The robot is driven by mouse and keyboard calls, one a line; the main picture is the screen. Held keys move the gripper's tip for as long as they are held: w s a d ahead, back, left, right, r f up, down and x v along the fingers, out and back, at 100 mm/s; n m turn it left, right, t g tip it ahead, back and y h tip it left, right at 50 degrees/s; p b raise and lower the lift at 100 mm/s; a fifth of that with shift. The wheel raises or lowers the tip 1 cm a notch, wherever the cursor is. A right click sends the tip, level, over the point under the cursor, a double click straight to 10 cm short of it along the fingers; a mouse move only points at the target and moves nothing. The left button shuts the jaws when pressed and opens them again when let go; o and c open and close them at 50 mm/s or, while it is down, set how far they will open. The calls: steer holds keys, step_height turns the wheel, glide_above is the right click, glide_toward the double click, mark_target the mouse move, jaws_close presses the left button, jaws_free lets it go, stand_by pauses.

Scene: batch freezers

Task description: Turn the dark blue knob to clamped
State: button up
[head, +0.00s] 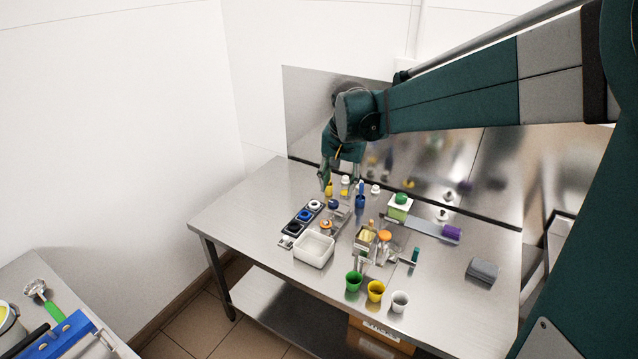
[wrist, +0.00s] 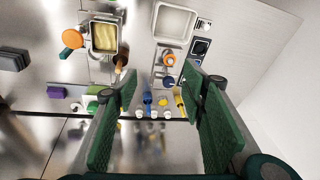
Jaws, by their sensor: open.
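A dark blue knob (head: 333,204) sits on a metal fixture behind an orange knob (head: 326,226); in the wrist view the blue knob (wrist: 169,81) shows between my finger pads. A second, brighter blue knob (head: 304,215) sits between a black knob (head: 292,227) and a white knob (head: 315,205) on a dark strip to the left. I cannot read any clamped mark or setting. My gripper (head: 340,183) points down above the back of the bench, behind the fixture. It is open and empty, and its fingers in the wrist view (wrist: 160,88) touch no knob.
A white tray (head: 314,250) stands in front of the fixture. Small bottles, including a blue one (head: 360,203), stand close behind and to the right. Green, yellow and white cups line the front. A reflective metal backsplash (head: 410,150) bounds the back. The bench's left end is clear.

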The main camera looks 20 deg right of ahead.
steer(key=w+d+f+m+g+p, duration=0.1)
steer(key=w+f+p, duration=0.1)
steer(key=w, duration=0.3)
steer(key=w+d+f+m+p, duration=0.1)
steer(key=w+f, duration=0.2)
steer(key=w, duration=0.3)
steer(key=m+g+p, duration=0.2)
steer(key=m+p, duration=0.1)
glide_above(334, 202)
step_height(334, 202, down, 10)
steer(key=shift+d+r, duration=0.1)
steer(key=shift+r, duration=0.1)
steer(key=shift+f, duration=0.1)
steer(key=shift+f, duration=3.8)
steer(key=c, duration=0.9)
